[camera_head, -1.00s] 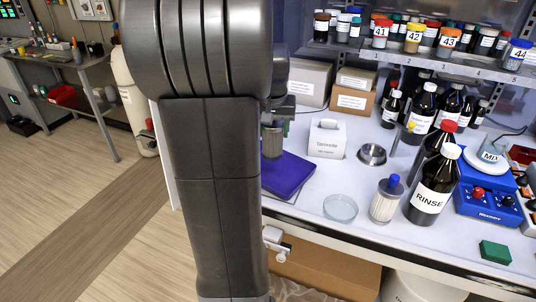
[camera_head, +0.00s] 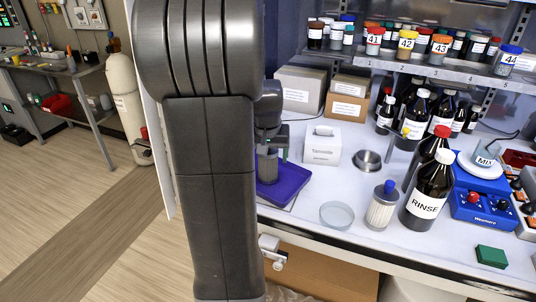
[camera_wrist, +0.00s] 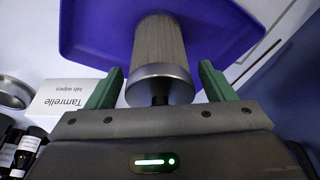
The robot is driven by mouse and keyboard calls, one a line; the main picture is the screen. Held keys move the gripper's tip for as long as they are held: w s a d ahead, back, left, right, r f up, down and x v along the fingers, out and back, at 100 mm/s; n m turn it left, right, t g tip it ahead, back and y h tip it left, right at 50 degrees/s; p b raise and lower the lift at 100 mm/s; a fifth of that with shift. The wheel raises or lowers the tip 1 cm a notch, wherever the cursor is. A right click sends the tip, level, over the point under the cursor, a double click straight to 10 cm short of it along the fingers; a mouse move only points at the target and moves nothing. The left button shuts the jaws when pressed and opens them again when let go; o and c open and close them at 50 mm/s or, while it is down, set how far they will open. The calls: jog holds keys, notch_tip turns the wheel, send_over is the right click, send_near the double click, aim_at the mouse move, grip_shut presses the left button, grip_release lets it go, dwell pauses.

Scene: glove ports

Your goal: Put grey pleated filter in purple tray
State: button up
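The grey pleated filter (camera_wrist: 160,45) stands on the purple tray (camera_wrist: 88,30) in the wrist view, its metal end cap and dark knob toward my wrist. In the head view the filter (camera_head: 267,166) is upright over the tray (camera_head: 290,185), partly hidden by my arm. My gripper (camera_wrist: 160,72) is around the cap end of the filter, one green finger on each side. Small gaps show between the fingers and the filter, so the gripper looks open. In the head view my gripper (camera_head: 270,142) is just above the filter and mostly hidden.
A white Tamrelle wipes box (camera_head: 322,146) stands right of the tray. A glass dish (camera_head: 337,214), a blue-capped pale filter (camera_head: 382,208) and a RINSE bottle (camera_head: 427,192) stand further right. A metal bowl (camera_head: 367,160) is behind them. Some bench between is clear.

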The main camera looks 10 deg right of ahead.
jog(key=v, duration=1.2)
jog(key=shift+s+r, duration=0.1)
jog(key=shift+r, duration=0.05)
